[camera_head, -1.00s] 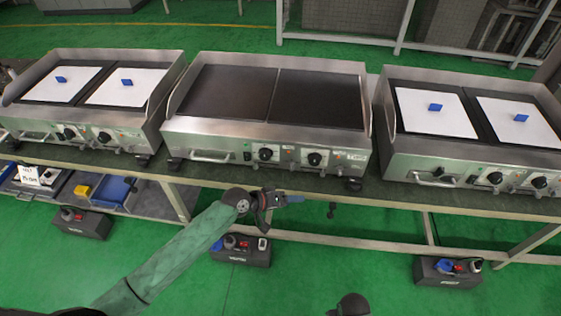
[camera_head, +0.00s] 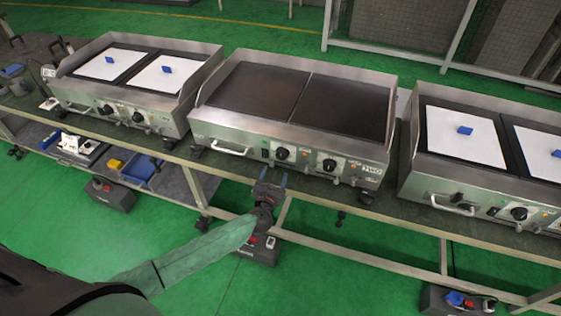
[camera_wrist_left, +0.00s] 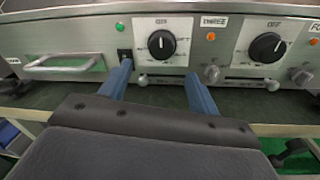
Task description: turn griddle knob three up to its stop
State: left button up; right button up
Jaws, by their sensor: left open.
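Knob three (camera_head: 282,153) is the left black knob on the front panel of the middle griddle (camera_head: 252,132). In the left wrist view knob three (camera_wrist_left: 161,44) sits on a white dial plate, with a "THREE" label to its right. My left gripper (camera_head: 273,177) is open and empty, in front of and below the knob. In the left wrist view its blue fingers (camera_wrist_left: 158,74) point at the panel, one to each side below the knob, apart from it. My right gripper is not in view.
The other knob (camera_head: 329,165) of this griddle is to the right; it also shows in the left wrist view (camera_wrist_left: 267,47). A bar handle (camera_wrist_left: 70,63) projects at the left. The table edge (camera_head: 235,176) runs below the griddle. More griddles stand on both sides.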

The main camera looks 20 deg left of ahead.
aim_at(281, 157)
pick_arm(q)
jog(key=shift+n, duration=0.3)
jog(key=w+p, duration=0.2)
jog(key=w, duration=0.4)
jog(key=shift+w+r, duration=0.2)
jog(key=shift+w+a+f, duration=0.1)
jog(key=shift+w+f, duration=0.05)
jog(key=shift+w, duration=0.55)
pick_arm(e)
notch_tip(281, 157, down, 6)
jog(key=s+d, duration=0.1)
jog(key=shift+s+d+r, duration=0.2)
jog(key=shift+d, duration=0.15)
pick_arm(q)
jog(key=shift+c, duration=0.4)
jog(key=c, duration=0.9)
